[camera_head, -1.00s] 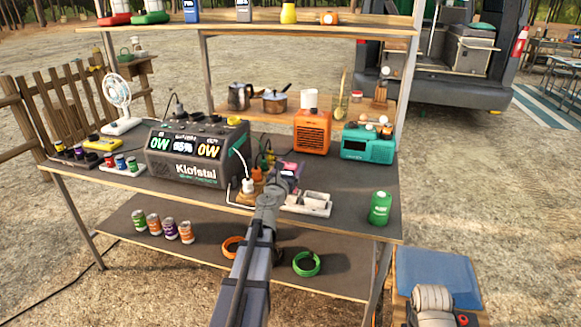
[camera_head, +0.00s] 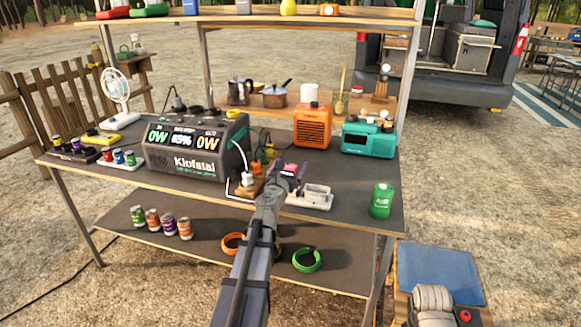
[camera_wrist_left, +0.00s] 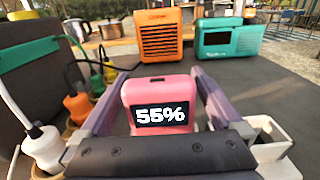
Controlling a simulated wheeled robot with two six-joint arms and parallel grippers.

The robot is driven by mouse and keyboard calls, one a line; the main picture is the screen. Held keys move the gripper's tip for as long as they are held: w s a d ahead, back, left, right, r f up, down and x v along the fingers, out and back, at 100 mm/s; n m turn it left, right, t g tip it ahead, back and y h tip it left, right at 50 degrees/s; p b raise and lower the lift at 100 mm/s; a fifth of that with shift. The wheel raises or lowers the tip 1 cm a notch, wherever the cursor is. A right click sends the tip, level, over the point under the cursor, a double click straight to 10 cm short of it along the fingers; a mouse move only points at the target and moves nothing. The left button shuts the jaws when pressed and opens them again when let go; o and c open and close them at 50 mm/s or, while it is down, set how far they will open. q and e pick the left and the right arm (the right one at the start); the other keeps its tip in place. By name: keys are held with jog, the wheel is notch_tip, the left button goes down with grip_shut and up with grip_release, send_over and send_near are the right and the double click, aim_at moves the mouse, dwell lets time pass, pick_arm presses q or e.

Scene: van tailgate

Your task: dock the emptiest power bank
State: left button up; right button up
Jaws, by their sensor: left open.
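A pink power bank (camera_wrist_left: 160,105) stands between the fingers of my left gripper in the left wrist view, and its display reads 55%. My left gripper (camera_head: 288,174) is open, with one finger on each side of the bank. A white tray with compartments (camera_head: 312,197) is just right of the gripper in the head view. Its edge also shows in the left wrist view (camera_wrist_left: 268,150). I cannot tell whether the bank's base sits in it.
The power station (camera_head: 195,150) stands left of my gripper, with plugs and cables (camera_head: 248,180) between them. An orange heater (camera_head: 312,126) and a teal radio (camera_head: 368,139) stand behind. A green can (camera_head: 381,200) stands at the right front.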

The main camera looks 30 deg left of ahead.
pick_arm(q)
jog(key=v, duration=0.8)
jog(key=shift+w, duration=0.1)
dwell(0.6)
